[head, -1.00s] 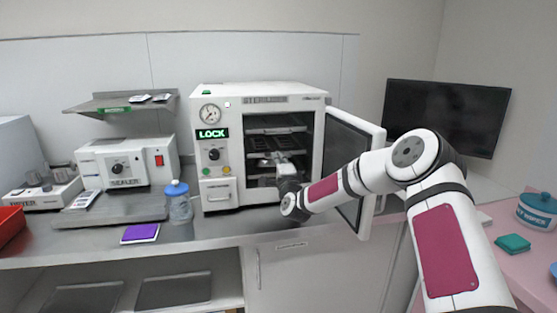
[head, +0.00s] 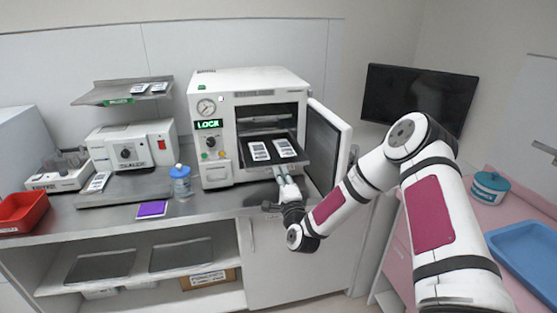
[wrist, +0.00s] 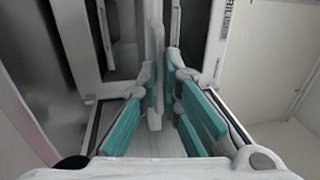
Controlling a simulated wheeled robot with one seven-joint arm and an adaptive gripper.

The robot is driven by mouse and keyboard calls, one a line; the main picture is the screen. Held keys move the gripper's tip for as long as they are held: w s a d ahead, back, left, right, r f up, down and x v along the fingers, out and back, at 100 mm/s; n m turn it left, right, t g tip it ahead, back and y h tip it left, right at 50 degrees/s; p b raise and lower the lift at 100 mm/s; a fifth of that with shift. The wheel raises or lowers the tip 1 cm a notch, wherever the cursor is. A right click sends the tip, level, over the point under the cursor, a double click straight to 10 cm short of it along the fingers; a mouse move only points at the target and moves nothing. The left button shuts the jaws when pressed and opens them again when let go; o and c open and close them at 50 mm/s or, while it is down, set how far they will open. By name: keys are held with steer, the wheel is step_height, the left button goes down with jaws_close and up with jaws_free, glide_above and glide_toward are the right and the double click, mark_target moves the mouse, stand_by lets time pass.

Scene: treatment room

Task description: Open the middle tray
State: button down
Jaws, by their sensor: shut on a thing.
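The white sterilizer (head: 212,165) stands on the counter with its door (head: 327,150) swung open to the right. A dark tray (head: 262,166) sticks out of its chamber, with two labelled pouches (head: 259,151) lying on it. A rack shows above this tray inside; what is below it is hidden. My gripper (head: 284,182) is at the tray's front edge. In the wrist view, its teal-padded fingers (wrist: 160,85) are closed around a pale thin part, seemingly the tray's handle (wrist: 155,40).
A blue-capped bottle (head: 181,181) and a purple pad (head: 151,210) are on the counter to the left. The space in front of the counter looks clear.

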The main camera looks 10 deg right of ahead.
steer(key=shift+s+p, duration=0.8)
steer(key=shift+s, duration=0.9)
steer(key=c, duration=1.8)
jaws_free()
steer(key=s, duration=0.4)
steer(key=s+f, duration=0.1)
steer(key=s, duration=0.3)
steer(key=s+f, duration=0.1)
steer(key=s, duration=0.2)
steer(key=shift+s+f, duration=0.15)
steer(key=shift+s, duration=0.25)
